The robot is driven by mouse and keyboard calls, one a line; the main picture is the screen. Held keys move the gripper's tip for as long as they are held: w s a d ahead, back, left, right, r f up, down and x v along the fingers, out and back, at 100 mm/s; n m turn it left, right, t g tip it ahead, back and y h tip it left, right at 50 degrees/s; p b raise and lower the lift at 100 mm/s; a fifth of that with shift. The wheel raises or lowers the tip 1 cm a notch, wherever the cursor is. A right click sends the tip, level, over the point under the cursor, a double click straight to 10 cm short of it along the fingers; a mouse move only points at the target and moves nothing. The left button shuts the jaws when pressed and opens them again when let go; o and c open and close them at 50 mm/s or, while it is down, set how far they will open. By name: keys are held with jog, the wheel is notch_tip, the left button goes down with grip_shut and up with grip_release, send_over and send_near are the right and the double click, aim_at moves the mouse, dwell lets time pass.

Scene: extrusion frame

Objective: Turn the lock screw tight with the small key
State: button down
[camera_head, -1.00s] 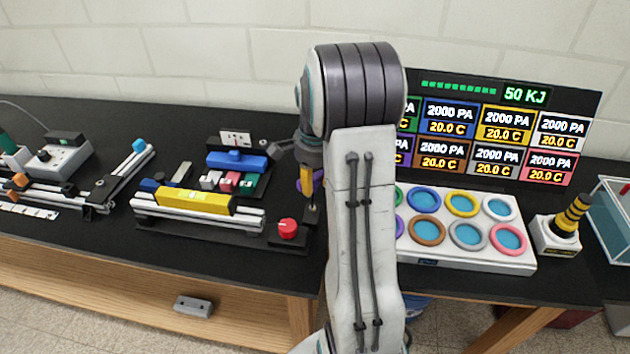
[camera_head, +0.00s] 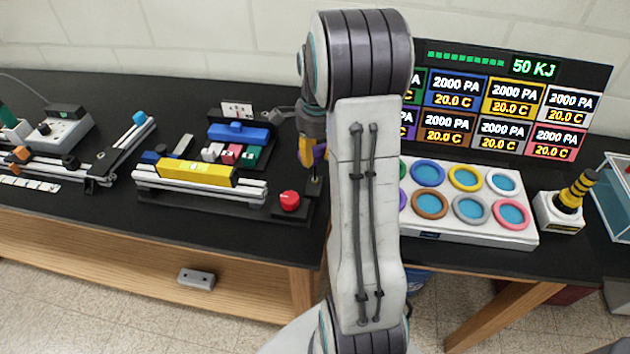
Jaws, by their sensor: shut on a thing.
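My gripper (camera_head: 312,152) points down beside my upper arm, near the right end of the black base with the red knob (camera_head: 289,201). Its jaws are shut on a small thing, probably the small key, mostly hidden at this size. Yellow-orange and purple patches show at the gripper's end. A thin dark upright piece (camera_head: 314,186) stands on the base just below the gripper; I cannot tell whether they touch. I cannot clearly make out the lock screw. Pale extrusion rails (camera_head: 212,187) with a yellow block (camera_head: 195,172) lie left of the gripper.
More rails with a blue end knob (camera_head: 140,117) and a grey box (camera_head: 60,128) are at left. A blue block (camera_head: 238,132) sits behind the yellow one. A white panel of coloured rings (camera_head: 425,228), a display (camera_head: 500,100) and a yellow-black post (camera_head: 577,190) are at right.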

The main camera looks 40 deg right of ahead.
jog(key=shift+f, duration=0.1)
dwell(0.3)
jog(key=shift+a+m, duration=0.15)
jog(key=shift+m, duration=0.65)
jog(key=shift+b, duration=0.3)
jog(key=shift+w+m, duration=0.1)
jog(key=shift+m, duration=0.6)
jog(key=shift+a+m, duration=0.15)
jog(key=shift+m, duration=0.65)
jog(key=shift+w, duration=0.1)
